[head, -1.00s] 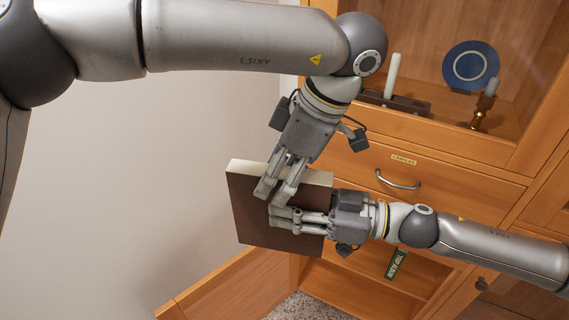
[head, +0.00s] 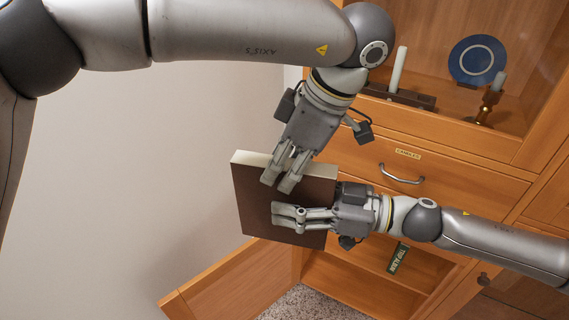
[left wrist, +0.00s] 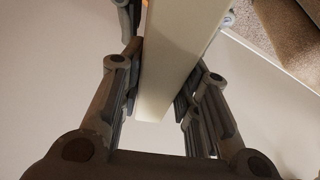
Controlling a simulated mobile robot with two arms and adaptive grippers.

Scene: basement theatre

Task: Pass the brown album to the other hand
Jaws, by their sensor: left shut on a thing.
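The brown album (head: 262,210) is held up in the air in the head view, dark brown cover facing me and pale page edge on top. My left gripper (head: 282,176) reaches down from above and is shut on the album's top part. In the left wrist view the pale page edge (left wrist: 170,65) runs between its fingers. My right gripper (head: 290,215) comes from the right, with fingers lying across the front cover. Parts of it show beside the album in the left wrist view. I cannot tell whether it presses on the album; its far finger is hidden behind the cover.
A wooden cabinet stands behind on the right, with a labelled candles drawer (head: 400,172). Above it are a white candle (head: 398,68), a blue plate (head: 477,60) and a brass candlestick (head: 490,100). A bare wall is left.

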